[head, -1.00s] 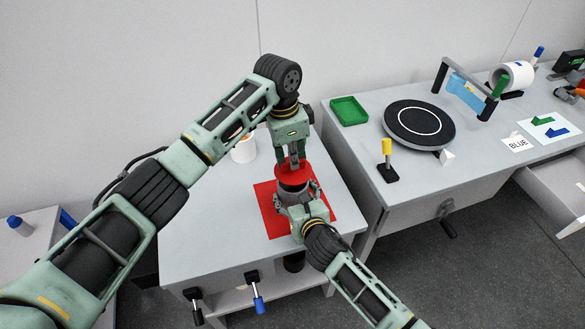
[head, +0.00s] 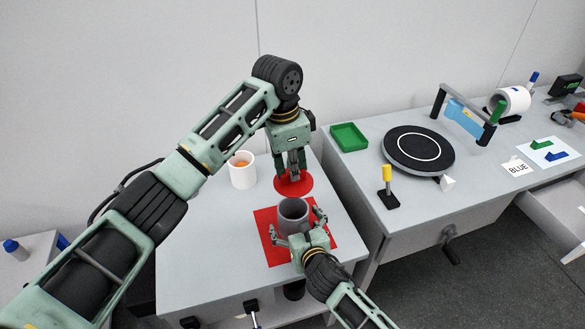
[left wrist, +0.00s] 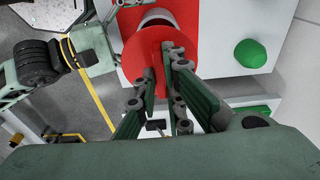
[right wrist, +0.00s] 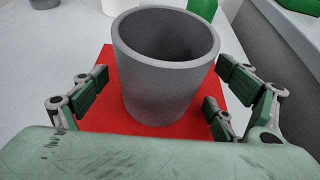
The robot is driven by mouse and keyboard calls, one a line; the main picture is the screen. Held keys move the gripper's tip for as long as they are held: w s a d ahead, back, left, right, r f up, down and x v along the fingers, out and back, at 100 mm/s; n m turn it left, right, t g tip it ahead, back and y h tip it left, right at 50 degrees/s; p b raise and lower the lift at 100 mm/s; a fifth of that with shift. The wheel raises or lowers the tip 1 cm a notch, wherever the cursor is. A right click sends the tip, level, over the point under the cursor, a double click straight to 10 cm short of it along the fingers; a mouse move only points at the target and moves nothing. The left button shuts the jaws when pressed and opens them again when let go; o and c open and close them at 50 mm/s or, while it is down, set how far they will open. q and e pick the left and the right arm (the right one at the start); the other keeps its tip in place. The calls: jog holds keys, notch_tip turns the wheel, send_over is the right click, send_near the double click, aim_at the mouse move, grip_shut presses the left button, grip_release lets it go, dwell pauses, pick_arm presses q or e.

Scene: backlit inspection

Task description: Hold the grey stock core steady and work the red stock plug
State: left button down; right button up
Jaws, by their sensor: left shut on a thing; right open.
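The grey stock core (head: 293,213) stands upright on a red mat (head: 262,246), its open top showing. It fills the middle of the right wrist view (right wrist: 165,85) and looks hollow. My right gripper (head: 297,228) is open, with fingers on either side of the core and visible gaps in the right wrist view. The red stock plug (head: 305,185), with a wide round flange, is held off the core, beyond it in the head view. My left gripper (head: 293,172) is shut on the plug. The plug's flange also shows in the left wrist view (left wrist: 147,50); its underside is hidden.
A white cup (head: 242,175) with something orange inside stands left of the left gripper. On the right-hand table are a green tray (head: 349,138), a black turntable (head: 418,149) and a yellow-topped handle (head: 387,175). A gap separates the two tables.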

jog(key=shift+r, duration=0.15)
jog(key=v, duration=1.2)
